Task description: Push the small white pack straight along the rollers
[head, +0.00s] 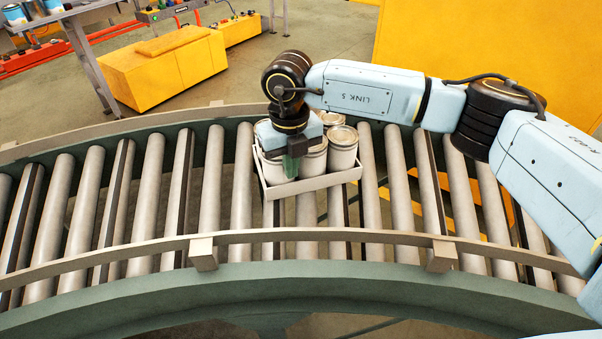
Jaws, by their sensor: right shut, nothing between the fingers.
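The small white pack (318,184) is a low open tray holding several white cans with metal lids (342,147). It sits on the rollers (208,190) of the curved conveyor, a little right of the middle. My right arm reaches in from the right, over the back of the pack. My right gripper (291,166) is shut and empty, pointing down at the pack's left part, in front of the cans. I cannot tell whether it touches them. It hides the left cans and part of the tray. My left gripper is not in view.
A wooden guard rail (120,249) runs along the near side of the curve, and another rail (60,142) along the far side. The rollers left and right of the pack are clear. Yellow boxes (165,66) stand on the floor beyond.

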